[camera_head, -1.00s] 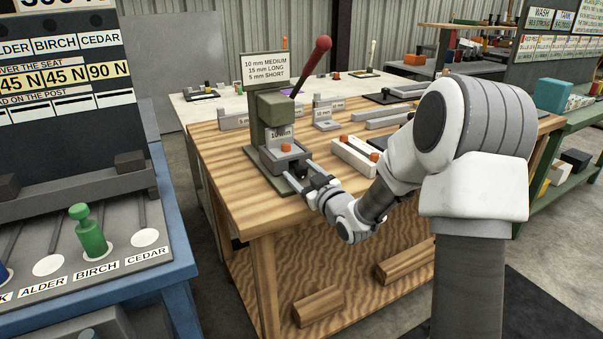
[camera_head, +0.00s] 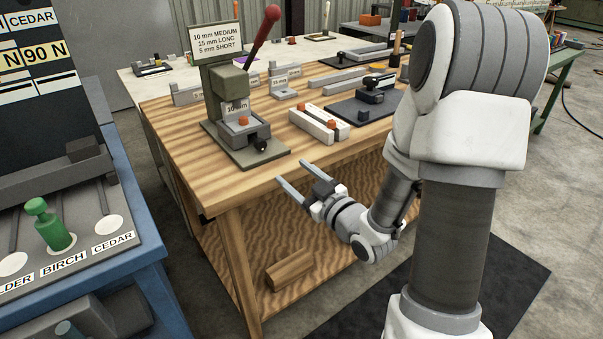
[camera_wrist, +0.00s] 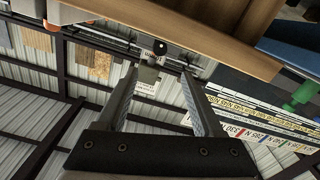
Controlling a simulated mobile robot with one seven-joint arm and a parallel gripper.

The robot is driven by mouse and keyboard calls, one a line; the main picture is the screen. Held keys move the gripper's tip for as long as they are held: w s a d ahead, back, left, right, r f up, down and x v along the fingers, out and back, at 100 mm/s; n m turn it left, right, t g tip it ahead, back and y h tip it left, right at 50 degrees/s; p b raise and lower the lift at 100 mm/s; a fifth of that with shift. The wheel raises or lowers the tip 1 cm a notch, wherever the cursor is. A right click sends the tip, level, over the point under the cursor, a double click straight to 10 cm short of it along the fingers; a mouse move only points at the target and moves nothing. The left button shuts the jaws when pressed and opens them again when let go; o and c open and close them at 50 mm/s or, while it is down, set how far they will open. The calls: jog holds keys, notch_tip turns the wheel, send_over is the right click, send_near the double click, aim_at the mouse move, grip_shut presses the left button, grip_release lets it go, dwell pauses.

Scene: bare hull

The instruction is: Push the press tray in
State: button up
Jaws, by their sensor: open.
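The press (camera_head: 222,85) is a grey-green post with a red-knobbed lever, standing on a flat base plate at the near left of the wooden bench. Its grey press tray (camera_head: 236,136) sits low at the front with a small orange piece (camera_head: 243,121) on it. A dark round knob (camera_head: 260,144) is on the tray's front; it also shows in the wrist view (camera_wrist: 160,47). I cannot tell how far in the tray sits. My gripper (camera_head: 294,173) is open and empty, off the bench's front edge, apart from the tray. Its fingers (camera_wrist: 158,68) point toward the press.
A white block with orange pieces (camera_head: 318,122) and a dark plate with a black fixture (camera_head: 376,90) lie right of the press. The wooden bench's front edge (camera_head: 255,189) lies between my gripper and the press. A blue stand with a green peg (camera_head: 50,225) is at left.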

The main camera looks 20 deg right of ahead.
jog(key=shift+p+v, duration=0.75)
jog(key=shift+v, duration=0.2)
jog(key=shift+r+m, duration=0.2)
jog(key=shift+m, duration=0.1)
jog(key=c, duration=0.6)
jog(key=m, duration=0.2)
jog(key=shift+a+r+m+g, duration=0.25)
jog(key=shift+r+m+g, duration=0.05)
jog(key=shift+r+g, duration=0.1)
jog(key=c, duration=0.5)
jog(key=m, duration=0.3)
jog(key=shift+w+a+r, duration=0.1)
jog(key=shift+a+r, duration=0.1)
jog(key=shift+r, duration=0.1)
jog(key=r+m+g, duration=0.1)
jog(key=m, duration=0.4)
jog(key=r+m+g+p, duration=0.1)
jog(key=m, duration=0.4)
jog(key=r+m+h, duration=0.1)
jog(key=m, duration=0.3)
jog(key=shift+s+a+m+g, duration=0.1)
jog(key=shift+s+m+g, duration=0.2)
jog(key=shift+m+g, duration=0.1)
